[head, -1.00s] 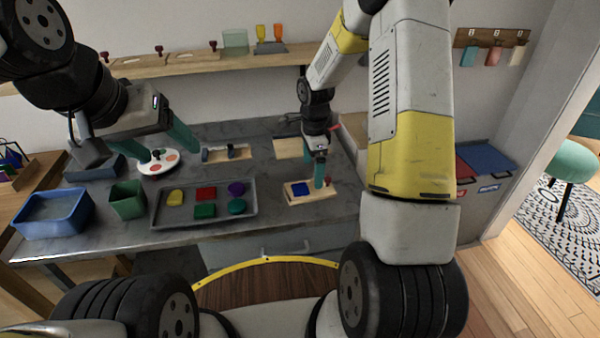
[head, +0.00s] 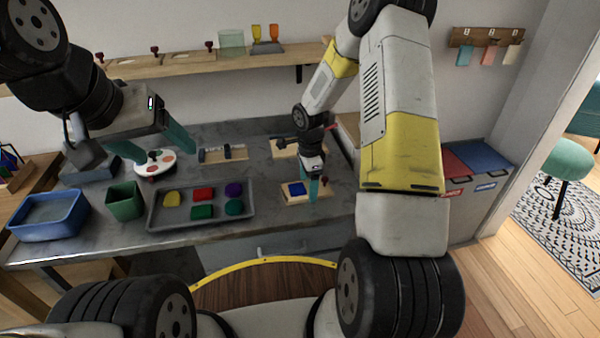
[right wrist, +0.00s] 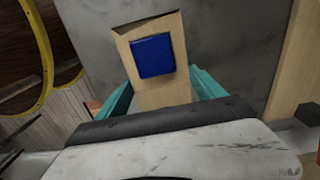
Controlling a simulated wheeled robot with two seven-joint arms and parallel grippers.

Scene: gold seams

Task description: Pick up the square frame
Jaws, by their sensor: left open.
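A light wooden board (head: 290,197) with a blue square (head: 297,188) on it lies near the front right of the grey table. It may be the square frame; I cannot be sure. My right gripper (head: 311,192) is low at this board. In the right wrist view, the board (right wrist: 163,94) and its blue square (right wrist: 152,56) show ahead, with the teal fingers of my right gripper (right wrist: 162,82) apart on either side of the board. I cannot tell whether they touch it. My left gripper (head: 166,152) is open and empty above a round white palette (head: 160,158).
A grey tray (head: 215,222) of coloured pieces lies left of the board. A green bin (head: 125,204) and a blue bin (head: 48,218) stand farther left. Another wooden piece (head: 283,146) lies behind the board. A wooden shelf (head: 200,65) runs along the wall.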

